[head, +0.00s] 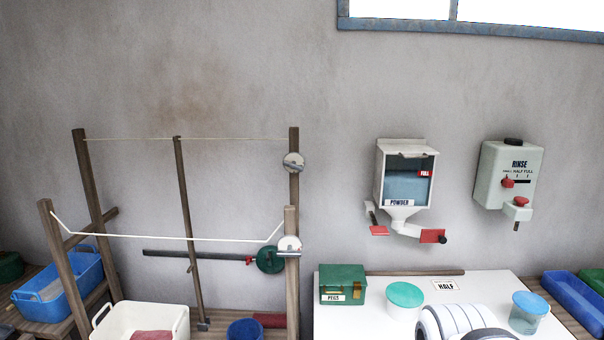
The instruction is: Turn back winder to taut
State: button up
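The back winder (293,162) is a grey disc near the top of the right back post (294,190). The thin back line (235,139) runs almost straight from the left back post (90,180) to the right one, with a dark upright prop (184,200) reaching it. The front winder (289,244) is a pale disc with a bar on the right front post (291,275). The white front line (165,238) hangs below its end points. A white ribbed part of my arm shows at the bottom right; my gripper is not visible.
A white basin (165,316) and blue tubs stand around the posts. A green wheel (270,260) sits behind the right front post. The white tabletop (350,318) holds a green pegs box (342,283) and two lidded tubs. Powder (405,180) and rinse (508,172) dispensers hang on the wall.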

aim_at(293, 165)
jog(key=k, duration=1)
jog(key=z, duration=0.65)
jog(key=i, duration=1.65)
jog(key=u, duration=0.35)
